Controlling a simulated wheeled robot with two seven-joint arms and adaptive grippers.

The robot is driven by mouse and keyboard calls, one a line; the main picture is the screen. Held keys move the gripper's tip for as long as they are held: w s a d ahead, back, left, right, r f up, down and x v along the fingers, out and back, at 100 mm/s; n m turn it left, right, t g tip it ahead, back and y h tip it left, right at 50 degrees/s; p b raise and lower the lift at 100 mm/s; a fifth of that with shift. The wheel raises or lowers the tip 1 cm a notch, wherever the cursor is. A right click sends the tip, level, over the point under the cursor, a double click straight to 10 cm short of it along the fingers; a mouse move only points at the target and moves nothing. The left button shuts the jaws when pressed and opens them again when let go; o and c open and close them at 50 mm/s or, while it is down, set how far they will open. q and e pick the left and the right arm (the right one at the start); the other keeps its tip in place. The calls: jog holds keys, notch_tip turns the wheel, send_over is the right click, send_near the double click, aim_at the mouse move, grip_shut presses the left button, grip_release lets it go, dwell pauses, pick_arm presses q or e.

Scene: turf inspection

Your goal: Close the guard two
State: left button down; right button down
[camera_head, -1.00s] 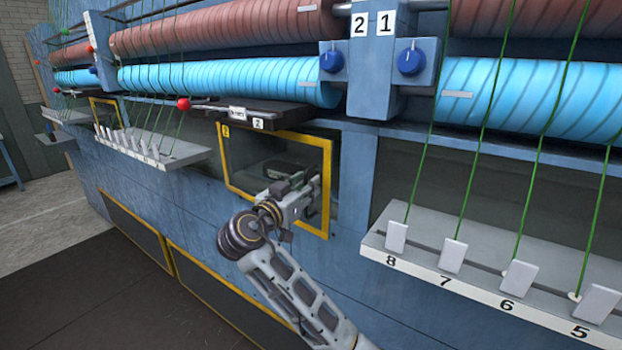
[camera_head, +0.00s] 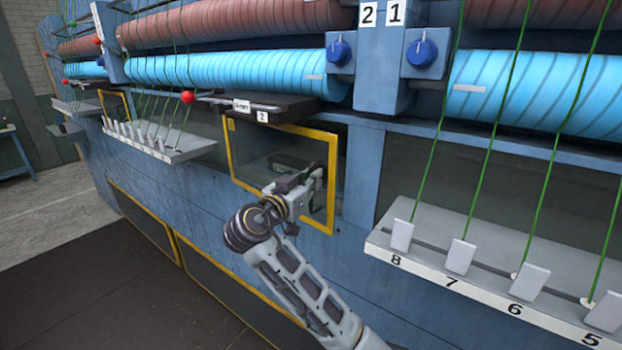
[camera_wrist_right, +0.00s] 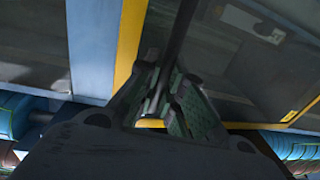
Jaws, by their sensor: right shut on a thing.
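Guard two (camera_head: 231,155) is a see-through panel in a yellow frame below the small "2" plate (camera_head: 262,116) in the head view. Its right edge appears to stand out a little from the blue machine body, so it looks ajar; how far is hard to tell. My right gripper (camera_head: 313,180) is at the guard's right side. In the right wrist view my right gripper (camera_wrist_right: 167,95) is shut on a dark bar, the guard's handle (camera_wrist_right: 181,30), beside the yellow frame edge (camera_wrist_right: 129,45). My left gripper is not in view.
A blue post (camera_head: 365,170) stands right of the guard. A numbered ledge with green threads (camera_head: 450,255) juts out at the right, and another ledge (camera_head: 165,145) at the left. A red ball knob (camera_head: 187,97) and blue dials (camera_head: 422,53) sit above. Dark floor (camera_head: 90,270) is clear at the left.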

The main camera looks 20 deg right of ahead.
aim_at(323, 176)
jog(key=shift+n+t+y, duration=0.5)
jog(key=shift+t+y, duration=0.2)
jog(key=w+d, duration=0.1)
jog(key=d, duration=0.1)
jog(key=w+d+b, duration=0.1)
jog(key=d, duration=0.1)
jog(key=shift+w+f, duration=0.1)
jog(key=shift+w+d+b, duration=0.2)
jog(key=shift+d+b, duration=0.05)
jog(key=shift+b, duration=0.05)
jog(key=shift+d+r, duration=0.1)
jog(key=shift+r, duration=0.15)
jog(key=c, duration=1.7)
grip_release()
jog(key=shift+o, duration=0.9)
jog(key=shift+w+d+f, duration=0.15)
jog(key=shift+w+d, duration=0.05)
jog(key=shift+s+a, duration=0.1)
